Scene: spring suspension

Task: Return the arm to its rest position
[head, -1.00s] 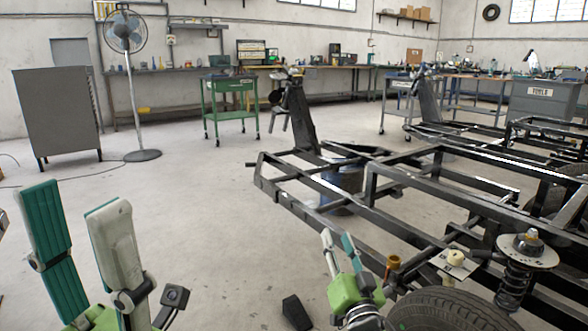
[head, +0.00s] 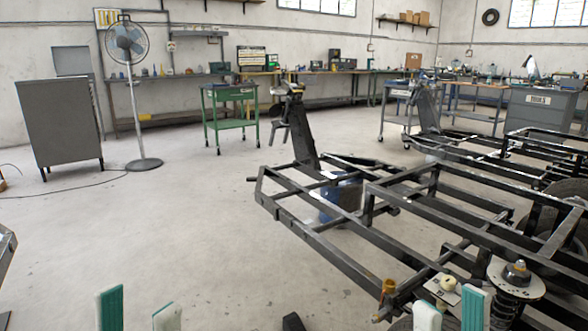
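My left gripper (head: 138,311) shows only its two fingertips, green and pale, at the bottom edge left of centre. They stand apart with bare floor between them, so it is open and empty. My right gripper (head: 452,312) also shows only two fingertips at the bottom edge, in front of the frame's near corner. They are apart with nothing clearly held between them. The rest of both grippers is below the picture. The spring suspension (head: 511,309) stands upright at the lower right under a round metal plate (head: 532,285), just right of my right gripper.
A black chassis frame (head: 330,241) fills the right side. A small plate with a pale knob (head: 447,283) and an orange-brown fitting (head: 388,287) sit near my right gripper. A fan (head: 126,42), a grey cabinet (head: 60,123) and a green cart (head: 229,94) stand behind. The left-centre floor is clear.

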